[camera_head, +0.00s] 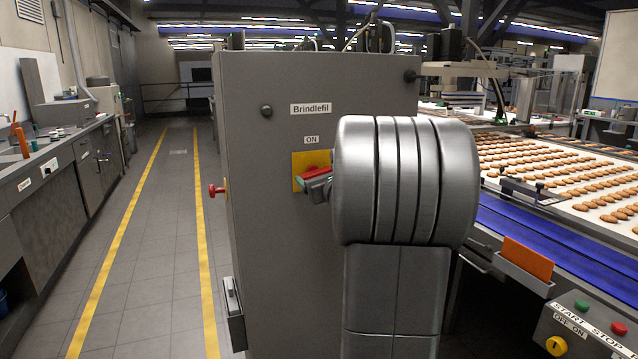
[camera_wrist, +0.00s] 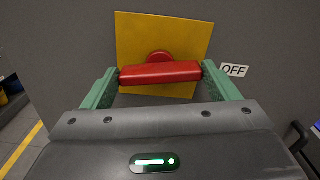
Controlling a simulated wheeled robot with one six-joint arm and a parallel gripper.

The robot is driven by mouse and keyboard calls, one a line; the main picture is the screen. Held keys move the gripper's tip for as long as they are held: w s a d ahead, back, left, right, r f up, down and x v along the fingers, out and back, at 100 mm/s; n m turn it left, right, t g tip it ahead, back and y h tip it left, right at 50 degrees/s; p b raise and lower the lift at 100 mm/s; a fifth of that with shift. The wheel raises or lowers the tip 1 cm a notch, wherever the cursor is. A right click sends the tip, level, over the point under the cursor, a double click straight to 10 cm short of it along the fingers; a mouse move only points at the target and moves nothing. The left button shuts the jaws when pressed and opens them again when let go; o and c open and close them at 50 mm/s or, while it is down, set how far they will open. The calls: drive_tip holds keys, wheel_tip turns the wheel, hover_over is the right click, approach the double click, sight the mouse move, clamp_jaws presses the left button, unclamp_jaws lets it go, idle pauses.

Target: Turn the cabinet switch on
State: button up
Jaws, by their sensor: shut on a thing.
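The cabinet switch is a red bar handle (camera_wrist: 160,73) on a yellow plate (camera_wrist: 135,35), in the middle of the wrist view. My gripper (camera_wrist: 161,78) has a green finger at each end of the bar and is shut on it. The bar lies nearly level across the plate, roughly towards the OFF label (camera_wrist: 234,70) at its right. In the head view the red handle (camera_head: 317,170) shows in front of the yellow plate (camera_head: 299,160), below the ON label (camera_head: 311,140). My arm hides the plate's right part and the OFF label there.
The grey cabinet (camera_head: 265,230) is labelled Brindlefil (camera_head: 311,109). A red knob (camera_head: 217,190) sticks out at its left edge. A tiled aisle (camera_head: 150,230) is clear at left, beside a workbench (camera_head: 55,150). A biscuit conveyor (camera_head: 540,235) with a START/STOP box (camera_head: 585,330) stands at right.

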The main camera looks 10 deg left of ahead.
drive_tip(key=shift+s+a+f+n+b, duration=0.1)
drive_tip(key=shift+f+n+b, duration=0.05)
drive_tip(key=shift+n+b, duration=3.45)
drive_tip(key=shift+a+f+n+b, duration=0.1)
drive_tip(key=shift+n+b, duration=2.9)
drive_tip(key=shift+n, duration=1.2)
drive_tip(key=shift+d, duration=0.1)
drive_tip(key=o, duration=0.9)
drive_tip(key=shift+r, duration=0.1)
drive_tip(key=b+v, duration=0.1)
drive_tip(key=v, duration=1.2)
drive_tip(key=shift+s+d, duration=0.25)
drive_tip(key=shift+s, duration=0.1)
